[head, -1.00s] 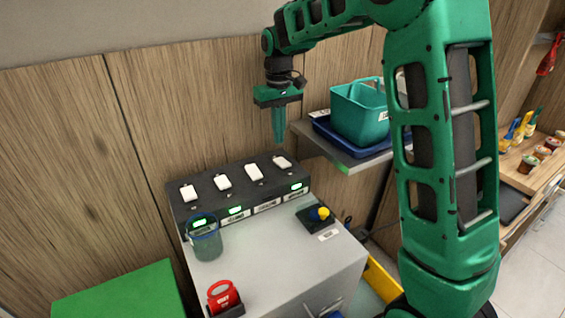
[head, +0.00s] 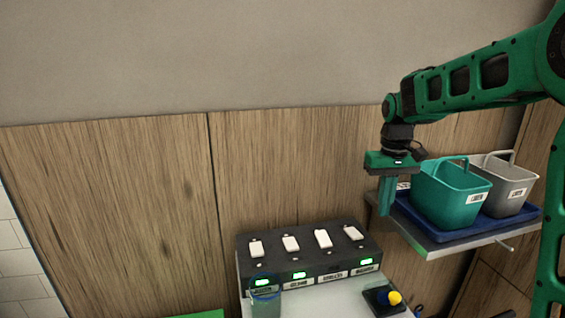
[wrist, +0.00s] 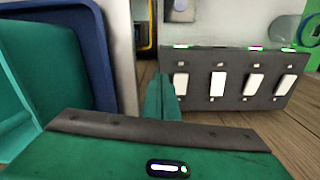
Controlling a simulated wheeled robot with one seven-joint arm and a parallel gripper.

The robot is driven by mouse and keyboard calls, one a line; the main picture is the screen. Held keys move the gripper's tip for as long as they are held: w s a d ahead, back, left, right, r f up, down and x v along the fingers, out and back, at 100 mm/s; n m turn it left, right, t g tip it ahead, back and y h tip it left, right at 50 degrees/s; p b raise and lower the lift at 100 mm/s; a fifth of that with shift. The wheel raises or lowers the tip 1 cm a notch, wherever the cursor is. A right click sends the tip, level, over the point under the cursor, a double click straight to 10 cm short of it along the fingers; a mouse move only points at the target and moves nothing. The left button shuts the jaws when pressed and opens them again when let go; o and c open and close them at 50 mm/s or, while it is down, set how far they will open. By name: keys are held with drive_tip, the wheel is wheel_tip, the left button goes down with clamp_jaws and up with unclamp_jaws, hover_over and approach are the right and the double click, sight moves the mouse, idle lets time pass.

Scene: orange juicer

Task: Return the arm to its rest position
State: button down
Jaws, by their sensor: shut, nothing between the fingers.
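My green gripper (head: 386,212) hangs fingers down in the head view, with its fingers together and nothing between them. It is left of the teal basket, in the air above and to the right of the black switch panel. In the wrist view its closed fingers (wrist: 158,98) show past the green gripper body. My green arm (head: 470,85) reaches in from the right edge of the head view, bent down at the wrist.
A shelf holds a blue tray (head: 430,233) with a teal basket (head: 452,195) and a grey basket (head: 510,183). The black panel (head: 310,262) has several white switches and green displays. A clear container (head: 265,293) stands before it. The wall at left is clear.

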drive_tip(key=s+d+m, duration=0.2)
drive_tip(key=s+d, duration=0.3)
drive_tip(key=s, duration=0.5)
drive_tip(key=s+d+m, duration=0.2)
drive_tip(key=s+d, duration=0.3)
drive_tip(key=s, duration=0.4)
drive_tip(key=s+d+f+m, duration=0.1)
drive_tip(key=s+f, duration=0.1)
drive_tip(key=s, duration=0.5)
drive_tip(key=s+f+m, duration=0.2)
drive_tip(key=s+f, duration=0.1)
drive_tip(key=s, duration=0.5)
drive_tip(key=shift+s+d, duration=0.15)
drive_tip(key=shift+d, duration=0.2)
